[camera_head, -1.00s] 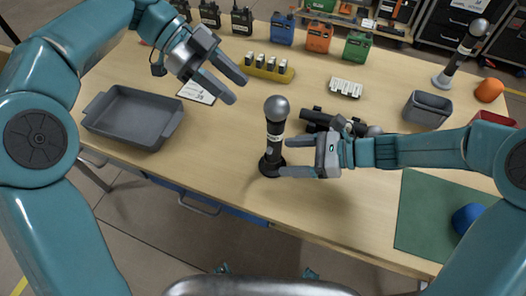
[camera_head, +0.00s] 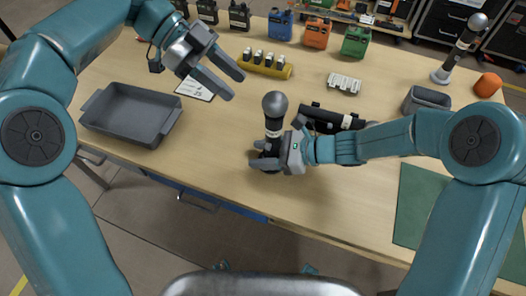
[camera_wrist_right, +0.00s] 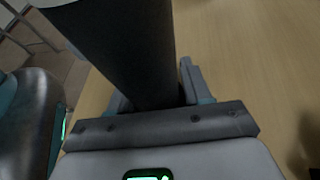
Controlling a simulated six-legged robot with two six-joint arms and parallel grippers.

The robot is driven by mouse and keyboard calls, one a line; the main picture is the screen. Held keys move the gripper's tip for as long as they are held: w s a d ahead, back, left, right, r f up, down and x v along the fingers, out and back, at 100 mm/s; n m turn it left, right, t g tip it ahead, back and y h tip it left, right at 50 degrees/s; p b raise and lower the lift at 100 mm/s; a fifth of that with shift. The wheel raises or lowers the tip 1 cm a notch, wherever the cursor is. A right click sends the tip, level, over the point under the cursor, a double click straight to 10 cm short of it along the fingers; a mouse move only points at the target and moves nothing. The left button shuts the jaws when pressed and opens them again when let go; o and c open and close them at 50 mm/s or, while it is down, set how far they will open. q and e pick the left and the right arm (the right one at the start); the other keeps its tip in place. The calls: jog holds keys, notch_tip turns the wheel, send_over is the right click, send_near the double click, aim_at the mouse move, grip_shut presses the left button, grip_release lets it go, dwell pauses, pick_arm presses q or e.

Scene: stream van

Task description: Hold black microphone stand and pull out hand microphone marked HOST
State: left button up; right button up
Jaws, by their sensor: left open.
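The hand microphone (camera_head: 274,104) with a grey ball head and a pale band stands upright in the black microphone stand (camera_head: 272,150). The writing on its band is too small to read. My right gripper (camera_head: 263,155) is around the lower black part from the right, one finger on each side, and looks shut on the stand. The stand's base is mostly hidden behind the gripper. In the right wrist view a dark cylinder (camera_wrist_right: 130,45) fills the space between the fingers (camera_wrist_right: 155,92). My left gripper (camera_head: 232,85) is open and empty, above the table, left of and behind the microphone.
A grey tray (camera_head: 130,115) lies at left. Black gear (camera_head: 330,118) lies right of the stand. A second microphone (camera_head: 462,45) stands at the far right near a grey bin (camera_head: 425,101) and orange ball (camera_head: 488,85). A green mat (camera_head: 418,205) lies at right; the front middle table is clear.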

pick_arm(q)
jog(key=o, duration=0.7)
jog(key=shift+c, duration=0.2)
notch_tip(320, 180, up, 7)
jog(key=n+t+y, duration=0.4)
jog(key=n+y, duration=0.4)
send_over(275, 112)
jog(key=w+a, duration=0.2)
jog(key=shift+f, duration=0.2)
jog(key=shift+s+d+f, duration=0.15)
jog(key=f, duration=0.3)
jog(key=d+f, duration=0.1)
jog(key=f, duration=0.7)
jog(key=shift+w+d+f, duration=0.25)
jog(key=shift+w+d, duration=0.05)
jog(key=shift+d, duration=0.1)
